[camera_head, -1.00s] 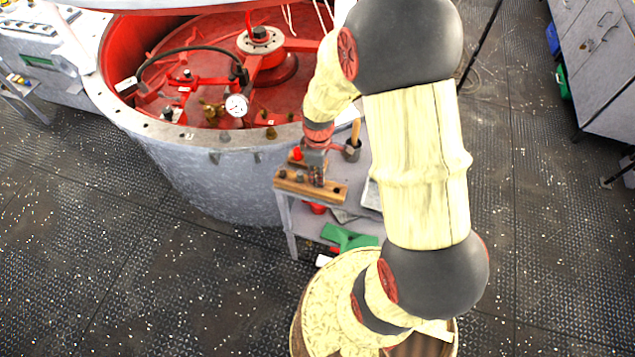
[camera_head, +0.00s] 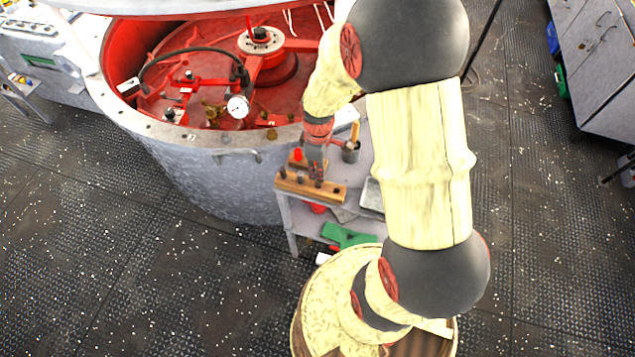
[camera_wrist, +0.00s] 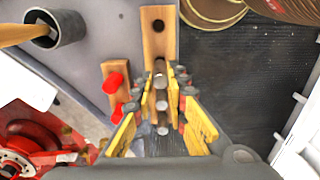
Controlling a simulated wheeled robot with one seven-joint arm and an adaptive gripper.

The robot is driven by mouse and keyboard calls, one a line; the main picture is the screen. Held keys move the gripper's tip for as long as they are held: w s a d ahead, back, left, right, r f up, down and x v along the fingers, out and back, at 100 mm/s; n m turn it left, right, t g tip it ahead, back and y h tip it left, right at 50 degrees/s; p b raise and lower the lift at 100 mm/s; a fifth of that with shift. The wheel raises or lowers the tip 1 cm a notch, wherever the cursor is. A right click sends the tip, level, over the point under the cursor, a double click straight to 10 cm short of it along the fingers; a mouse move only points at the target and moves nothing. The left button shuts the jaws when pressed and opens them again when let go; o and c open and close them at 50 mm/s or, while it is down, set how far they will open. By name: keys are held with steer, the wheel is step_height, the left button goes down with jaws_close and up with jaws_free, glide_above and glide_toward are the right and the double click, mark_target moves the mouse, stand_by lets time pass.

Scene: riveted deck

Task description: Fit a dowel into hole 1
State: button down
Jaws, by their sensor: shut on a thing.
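A long wooden block (camera_head: 328,192) lies on the small grey cart, with an open hole near its right end. It also shows in the wrist view (camera_wrist: 157,45), with the dark hole at its far end. Several grey dowels stand in a row along the block. My gripper (camera_head: 316,172) is above the block. In the wrist view its yellow fingers (camera_wrist: 161,82) close around a grey dowel (camera_wrist: 160,81) in line with the row. The dowel's lower end is hidden, so I cannot tell whether it sits in a hole.
A smaller wooden block (camera_wrist: 115,72) with red pegs (camera_wrist: 115,82) stands beside the long one. A grey cup (camera_head: 352,152) with a wooden handle stands behind. A grey tray (camera_head: 371,196) lies to the right. A large metal vat (camera_head: 205,165) borders the cart on the left.

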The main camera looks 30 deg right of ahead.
steer(key=shift+r+p, duration=0.65)
steer(key=shift+r, duration=0.3)
